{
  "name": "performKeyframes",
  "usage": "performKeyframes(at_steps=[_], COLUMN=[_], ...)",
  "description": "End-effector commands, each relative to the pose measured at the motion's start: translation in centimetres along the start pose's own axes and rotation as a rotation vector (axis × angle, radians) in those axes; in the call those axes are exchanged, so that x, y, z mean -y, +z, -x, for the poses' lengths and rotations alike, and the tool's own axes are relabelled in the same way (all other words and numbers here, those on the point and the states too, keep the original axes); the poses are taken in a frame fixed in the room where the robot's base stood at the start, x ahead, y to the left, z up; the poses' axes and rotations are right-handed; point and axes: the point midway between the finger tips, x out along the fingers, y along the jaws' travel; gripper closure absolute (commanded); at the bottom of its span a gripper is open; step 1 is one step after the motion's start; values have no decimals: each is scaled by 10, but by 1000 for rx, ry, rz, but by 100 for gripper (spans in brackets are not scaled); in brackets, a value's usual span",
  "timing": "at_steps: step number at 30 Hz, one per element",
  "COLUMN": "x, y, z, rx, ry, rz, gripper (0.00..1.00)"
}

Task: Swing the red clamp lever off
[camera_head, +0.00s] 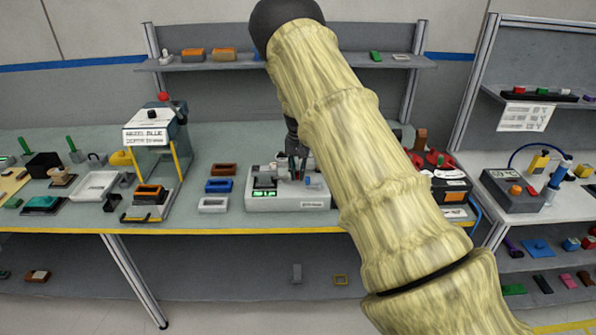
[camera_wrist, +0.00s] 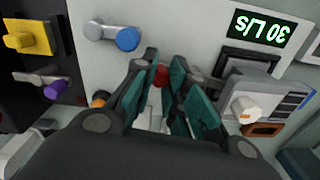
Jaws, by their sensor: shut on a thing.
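The red clamp lever (camera_wrist: 161,76) shows as a small red end between my fingertips in the wrist view; the rest of it is hidden by the fingers. My gripper (camera_wrist: 164,86) has teal pads and is shut on the lever. In the head view my gripper (camera_head: 298,172) points down over the light grey dashboard module (camera_head: 290,203), which stands near the table's front edge. There the lever cannot be made out behind the gripper.
In the wrist view a blue-ended lever (camera_wrist: 127,39) and a white knob (camera_wrist: 246,109) flank the fingers, and a green display (camera_wrist: 261,33) is at the upper right. Blue (camera_head: 219,185) and brown (camera_head: 223,169) trays lie left of the module.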

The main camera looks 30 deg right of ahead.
Motion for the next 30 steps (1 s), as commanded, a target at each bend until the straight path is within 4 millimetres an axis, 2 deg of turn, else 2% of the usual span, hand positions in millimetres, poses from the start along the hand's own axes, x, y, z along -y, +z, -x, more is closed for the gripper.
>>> performKeyframes(at_steps=[11,30], x=[2,19], y=[16,38], z=[-1,-1], rx=[1,0], ry=[1,2], rz=[-344,-944], gripper=[100,100])
